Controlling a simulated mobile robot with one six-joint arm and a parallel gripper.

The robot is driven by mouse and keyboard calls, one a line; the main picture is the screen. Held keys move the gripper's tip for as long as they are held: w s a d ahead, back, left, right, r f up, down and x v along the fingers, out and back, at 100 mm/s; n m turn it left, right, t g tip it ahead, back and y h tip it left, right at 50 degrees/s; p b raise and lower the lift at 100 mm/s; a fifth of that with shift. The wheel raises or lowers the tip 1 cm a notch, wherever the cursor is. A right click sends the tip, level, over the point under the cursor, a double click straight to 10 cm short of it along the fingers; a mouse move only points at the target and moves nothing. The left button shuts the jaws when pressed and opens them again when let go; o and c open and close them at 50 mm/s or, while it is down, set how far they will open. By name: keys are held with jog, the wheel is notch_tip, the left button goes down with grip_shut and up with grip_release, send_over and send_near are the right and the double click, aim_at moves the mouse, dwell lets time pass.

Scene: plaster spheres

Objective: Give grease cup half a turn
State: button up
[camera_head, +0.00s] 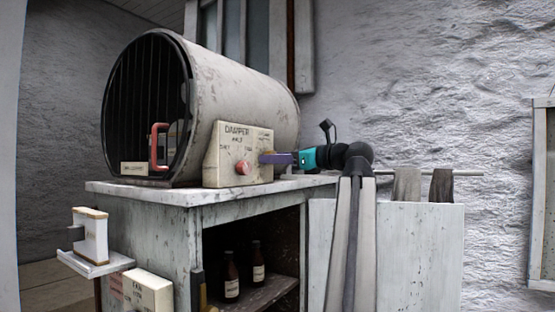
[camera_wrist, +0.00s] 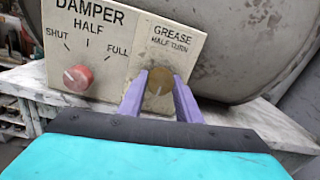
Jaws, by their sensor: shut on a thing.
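The grease cup (camera_wrist: 158,84) is a small, round, brownish-yellow knob on a cream plate lettered "GREASE HALF TURN" in the wrist view. My gripper (camera_wrist: 160,88) has its two purple fingers on the left and right sides of the cup and is shut on it. In the head view my gripper (camera_head: 266,158) reaches from the right to the panel's right side. The fingers hide the cup there. The cup's face shows a faint upright mark.
Left of the cup, the damper panel (camera_wrist: 92,50) carries a red knob (camera_wrist: 78,78). A large drum (camera_head: 245,92) stands behind on the worn white bench top (camera_head: 180,195). Bottles (camera_head: 231,275) stand on the shelf below. Cloths (camera_head: 407,185) hang on a rail at right.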

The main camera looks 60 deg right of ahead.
jog(key=o, duration=1.1)
jog(key=shift+c, duration=0.2)
jog(key=shift+s, duration=0.15)
jog(key=s+b, duration=0.5)
jog(key=s, duration=0.8)
jog(key=shift+s+a+b, duration=0.3)
jog(key=shift+a, duration=0.05)
